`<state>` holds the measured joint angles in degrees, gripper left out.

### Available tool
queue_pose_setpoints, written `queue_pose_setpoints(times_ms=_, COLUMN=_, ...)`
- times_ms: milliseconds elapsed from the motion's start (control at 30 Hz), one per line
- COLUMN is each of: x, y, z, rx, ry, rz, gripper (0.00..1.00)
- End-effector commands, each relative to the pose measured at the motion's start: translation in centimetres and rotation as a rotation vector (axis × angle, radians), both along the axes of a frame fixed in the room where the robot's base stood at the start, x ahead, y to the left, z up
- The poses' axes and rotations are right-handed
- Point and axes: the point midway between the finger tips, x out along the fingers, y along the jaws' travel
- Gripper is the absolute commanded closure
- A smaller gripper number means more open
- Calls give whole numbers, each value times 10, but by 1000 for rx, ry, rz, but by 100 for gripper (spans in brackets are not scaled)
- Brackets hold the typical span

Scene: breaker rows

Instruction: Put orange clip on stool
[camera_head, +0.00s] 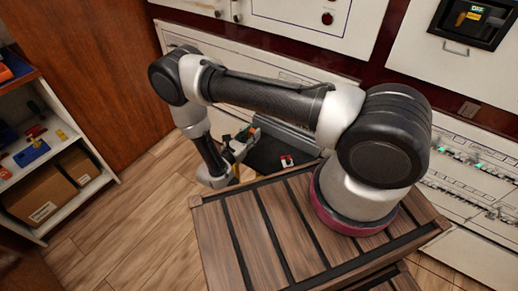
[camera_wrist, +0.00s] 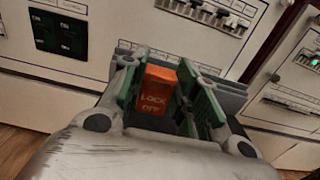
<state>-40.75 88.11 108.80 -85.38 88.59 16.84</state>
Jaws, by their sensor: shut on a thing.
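The orange clip (camera_wrist: 156,92), a small block lettered "LOCK OFF", is between the green-padded fingers of my gripper (camera_wrist: 160,78) in the wrist view. My gripper is shut on it. In the head view my gripper (camera_head: 244,139) is small and partly hidden by its own wrist, with a bit of orange at its tip. A dark flat top (camera_head: 262,157), seemingly the stool, lies below and to the right of the gripper. My gripper appears above its far left part; I cannot tell the height or whether the clip touches it.
A small red and white item (camera_head: 287,161) lies on the dark top. A grey ledge (camera_head: 290,137) runs behind it, before white breaker panels (camera_head: 465,150). A shelf (camera_head: 58,143) with boxes and small parts stands at left. Wooden floor (camera_head: 130,215) is clear between.

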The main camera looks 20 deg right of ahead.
Motion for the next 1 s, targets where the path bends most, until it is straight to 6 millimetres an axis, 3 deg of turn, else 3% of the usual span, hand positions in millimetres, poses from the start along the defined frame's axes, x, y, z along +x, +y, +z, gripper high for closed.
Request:
queue_pose_setpoints(times_ms=433, x=0, y=0, z=-60, rx=-1, ry=1, rz=1, gripper=92)
queue_pose_setpoints(times_ms=833, x=0, y=0, z=-66, rx=-1, ry=1, rz=1, gripper=92)
queue_pose_setpoints(times_ms=867, x=0, y=0, z=-66, rx=0, ry=0, rz=1, gripper=67)
queue_pose_setpoints(times_ms=967, x=0, y=0, z=-66, rx=0, ry=0, rz=1, gripper=49)
queue_pose_setpoints(times_ms=1000, x=1, y=0, z=-66, rx=0, ry=0, rz=1, gripper=49)
